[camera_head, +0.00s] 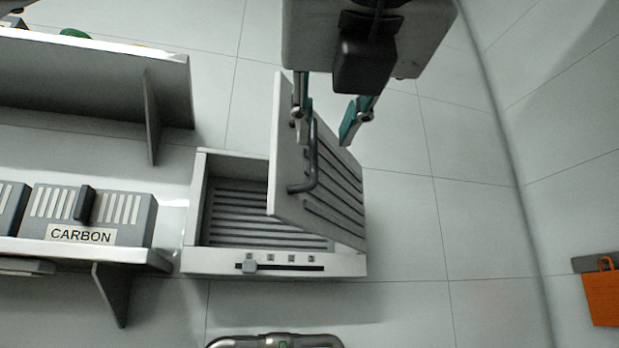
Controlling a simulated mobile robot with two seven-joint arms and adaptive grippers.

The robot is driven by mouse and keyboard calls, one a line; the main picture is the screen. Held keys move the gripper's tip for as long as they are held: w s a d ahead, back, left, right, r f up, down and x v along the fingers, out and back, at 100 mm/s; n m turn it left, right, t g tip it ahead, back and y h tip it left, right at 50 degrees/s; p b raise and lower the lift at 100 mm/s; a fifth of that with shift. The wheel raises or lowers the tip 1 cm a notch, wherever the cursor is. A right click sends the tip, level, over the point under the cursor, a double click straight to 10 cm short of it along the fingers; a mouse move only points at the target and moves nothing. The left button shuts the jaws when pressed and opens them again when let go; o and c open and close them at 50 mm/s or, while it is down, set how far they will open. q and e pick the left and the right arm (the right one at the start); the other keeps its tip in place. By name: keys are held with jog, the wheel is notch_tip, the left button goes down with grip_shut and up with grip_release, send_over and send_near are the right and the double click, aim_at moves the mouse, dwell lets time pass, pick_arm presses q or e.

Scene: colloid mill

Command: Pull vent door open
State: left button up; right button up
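The vent door (290,180) is a light grey slatted panel, standing ajar from the wall vent box (193,215). It is swung out toward the right, so the dark slats inside the box show on the left. A dark bar handle (314,165) is on the door's face. My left gripper (328,128) comes down from the top with its two teal-tipped fingers apart. The left finger overlaps the door's upper part beside the handle's top end, and the right finger is clear of the door. I cannot tell whether the left finger touches either. My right gripper is not in view.
A slider with small markings (284,267) runs along the box's lower edge. At left are a shelf with a filter labelled CARBON (100,212) and an upper shelf (90,85). An orange item (603,297) hangs at far right. The wall right of the door is clear.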

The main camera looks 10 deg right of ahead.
pick_arm(q)
jog(key=s, duration=0.9)
